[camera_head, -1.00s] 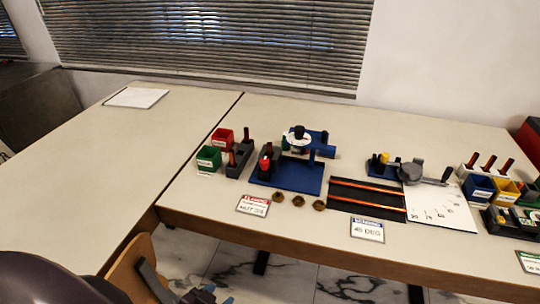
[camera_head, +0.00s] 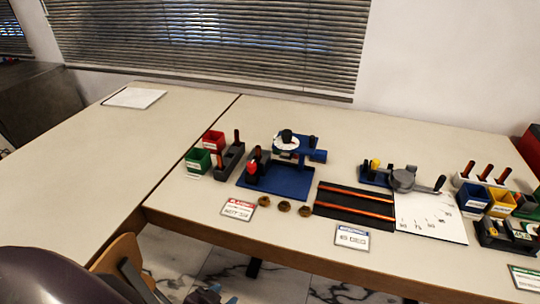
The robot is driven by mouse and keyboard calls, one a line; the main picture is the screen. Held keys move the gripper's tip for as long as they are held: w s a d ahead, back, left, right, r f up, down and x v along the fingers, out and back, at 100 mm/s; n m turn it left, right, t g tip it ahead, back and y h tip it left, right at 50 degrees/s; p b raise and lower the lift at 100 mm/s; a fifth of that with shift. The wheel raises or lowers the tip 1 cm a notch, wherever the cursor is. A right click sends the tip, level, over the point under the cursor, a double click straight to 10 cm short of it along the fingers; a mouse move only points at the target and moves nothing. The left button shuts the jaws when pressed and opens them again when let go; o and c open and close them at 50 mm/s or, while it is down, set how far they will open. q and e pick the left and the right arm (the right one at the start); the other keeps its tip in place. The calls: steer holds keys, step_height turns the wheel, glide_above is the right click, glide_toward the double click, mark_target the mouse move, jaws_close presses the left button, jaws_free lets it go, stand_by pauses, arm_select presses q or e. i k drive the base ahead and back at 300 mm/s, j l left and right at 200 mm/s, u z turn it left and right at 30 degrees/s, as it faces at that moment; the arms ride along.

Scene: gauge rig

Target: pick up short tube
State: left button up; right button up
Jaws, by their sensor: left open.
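Short orange-red tubes stand upright in a grey rack (camera_head: 229,160) at the left of the bench and in a white rack (camera_head: 464,181) at the right. Two long orange tubes (camera_head: 358,190) lie across a black tray (camera_head: 352,202). I cannot tell which tube is the short one of the task. My left gripper (camera_head: 207,295) shows only in part at the bottom edge, low in front of the bench and well apart from all tubes. It is open, with no held thing visible. My right gripper is out of view.
A blue fixture (camera_head: 284,185) with a white dial stands mid-bench. Brass fittings (camera_head: 284,206) and cards (camera_head: 238,209) lie near the front edge. Red, green, blue and yellow bins stand left and right. A wooden chair back (camera_head: 118,262) is by my arm. The left table is mostly clear.

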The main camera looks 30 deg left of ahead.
mark_target(258, 147)
steer(key=i+l+u, duration=0.1)
steer(key=u, duration=0.25)
steer(key=l+u, duration=0.35)
steer(key=i+j, duration=0.05)
